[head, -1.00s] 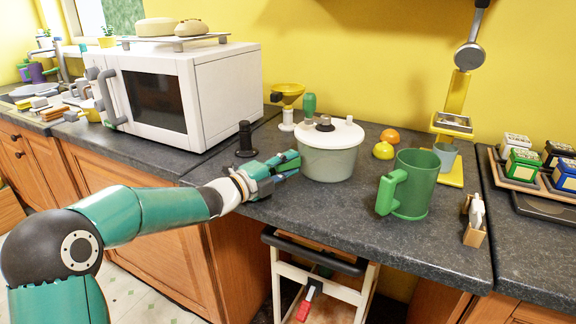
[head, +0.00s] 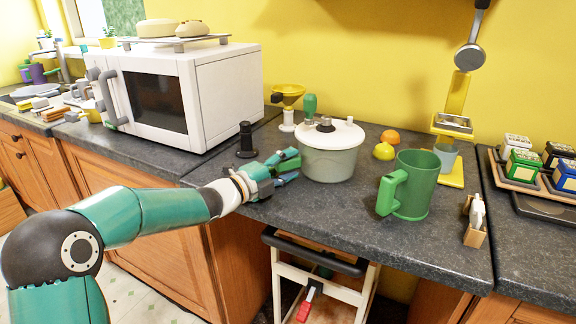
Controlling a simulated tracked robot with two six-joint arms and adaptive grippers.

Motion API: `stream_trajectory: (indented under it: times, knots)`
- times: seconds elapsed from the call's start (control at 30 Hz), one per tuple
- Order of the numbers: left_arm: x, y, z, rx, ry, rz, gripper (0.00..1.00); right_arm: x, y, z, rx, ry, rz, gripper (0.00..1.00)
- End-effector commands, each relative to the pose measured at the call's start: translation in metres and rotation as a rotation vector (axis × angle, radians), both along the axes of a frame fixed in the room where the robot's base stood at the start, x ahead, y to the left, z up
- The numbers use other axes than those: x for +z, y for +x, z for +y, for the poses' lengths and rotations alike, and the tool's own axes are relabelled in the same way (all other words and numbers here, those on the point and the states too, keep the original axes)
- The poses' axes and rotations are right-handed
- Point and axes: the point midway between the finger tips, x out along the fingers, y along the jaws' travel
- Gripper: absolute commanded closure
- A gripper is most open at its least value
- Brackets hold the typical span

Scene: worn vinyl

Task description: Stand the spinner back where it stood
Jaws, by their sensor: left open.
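The spinner (head: 329,163) is a pale grey-green bowl with a white lid and a dark knob, upright on the dark grey counter (head: 330,215). My left gripper (head: 289,167) is just left of the bowl, low over the counter, with its green-tipped fingers apart and nothing seen between them. Whether a fingertip touches the bowl I cannot tell. The bowl's far side is hidden. My right gripper is out of the picture.
A green mug (head: 416,186) stands right of the spinner, with a lemon (head: 384,151) and an orange (head: 390,136) behind. A black mill (head: 245,140) and a microwave (head: 180,95) stand left. Front counter space is clear.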

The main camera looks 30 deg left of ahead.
Motion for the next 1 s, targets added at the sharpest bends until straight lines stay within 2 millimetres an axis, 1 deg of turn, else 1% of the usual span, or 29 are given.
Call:
stream_trajectory:
  times: [0.03, 0.27, 1.0]
  knots:
    - [-0.006, 0.0, -0.001, -0.001, 0.0, 0.012, 0.38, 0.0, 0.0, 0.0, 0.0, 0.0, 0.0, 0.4]
    - [-0.007, -0.005, 0.002, 0.0, 0.0, 0.013, 0.38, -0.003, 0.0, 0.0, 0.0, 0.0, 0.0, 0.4]
    - [-0.007, -0.033, 0.014, 0.002, -0.001, 0.012, 0.38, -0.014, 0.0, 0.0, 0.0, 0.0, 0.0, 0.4]
